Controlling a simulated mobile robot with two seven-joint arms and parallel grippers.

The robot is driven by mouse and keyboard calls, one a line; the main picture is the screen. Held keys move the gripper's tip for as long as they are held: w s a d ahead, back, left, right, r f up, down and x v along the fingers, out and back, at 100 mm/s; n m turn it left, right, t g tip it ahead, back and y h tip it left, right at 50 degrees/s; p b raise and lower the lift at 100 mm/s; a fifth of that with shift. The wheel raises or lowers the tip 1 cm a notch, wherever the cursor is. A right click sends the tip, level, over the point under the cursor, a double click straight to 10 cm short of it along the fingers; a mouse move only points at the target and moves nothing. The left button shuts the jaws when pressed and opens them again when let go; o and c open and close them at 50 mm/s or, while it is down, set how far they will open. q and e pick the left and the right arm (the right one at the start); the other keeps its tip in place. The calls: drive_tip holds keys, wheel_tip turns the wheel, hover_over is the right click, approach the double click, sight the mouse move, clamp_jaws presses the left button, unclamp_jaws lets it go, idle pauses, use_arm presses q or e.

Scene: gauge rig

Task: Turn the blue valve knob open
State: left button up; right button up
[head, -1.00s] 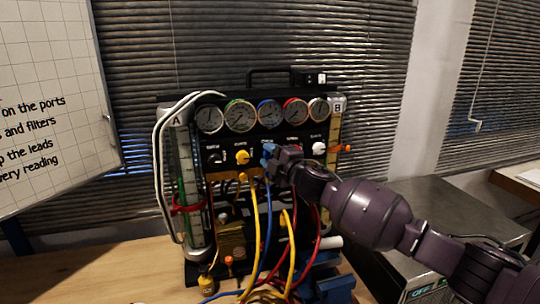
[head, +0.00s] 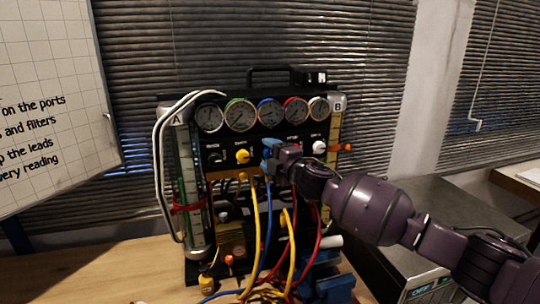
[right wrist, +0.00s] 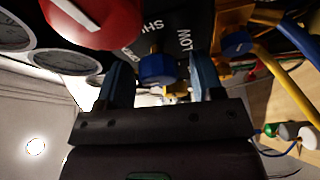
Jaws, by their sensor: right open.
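The blue valve knob (right wrist: 157,68) shows in the right wrist view as a faceted blue piece on a brass stem, between the two blue fingers of my right gripper (right wrist: 160,78). The fingers are open, one on each side of it, with gaps visible. In the head view my right gripper (head: 276,152) is at the middle of the knob row and hides the blue knob. My left gripper is in neither view.
A red knob (right wrist: 95,20) sits close beside my fingers. The yellow knob (head: 242,156) and white knob (head: 319,148) flank the gripper. Gauges (head: 270,113) are above; yellow (head: 256,225), blue and red hoses hang below. A grey cabinet (head: 440,205) stands right.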

drive_tip(key=shift+s+d+f, duration=0.1)
drive_tip(key=shift+s+d, duration=0.25)
drive_tip(key=shift+s, duration=0.1)
use_arm(q)
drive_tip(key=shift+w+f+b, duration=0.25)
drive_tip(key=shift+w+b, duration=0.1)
drive_tip(key=shift+b, duration=0.5)
use_arm(e)
drive_tip(key=v, duration=0.9)
drive_tip(key=shift+s, duration=0.4)
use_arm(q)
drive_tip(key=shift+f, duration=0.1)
use_arm(e)
drive_tip(key=shift+d, duration=0.15)
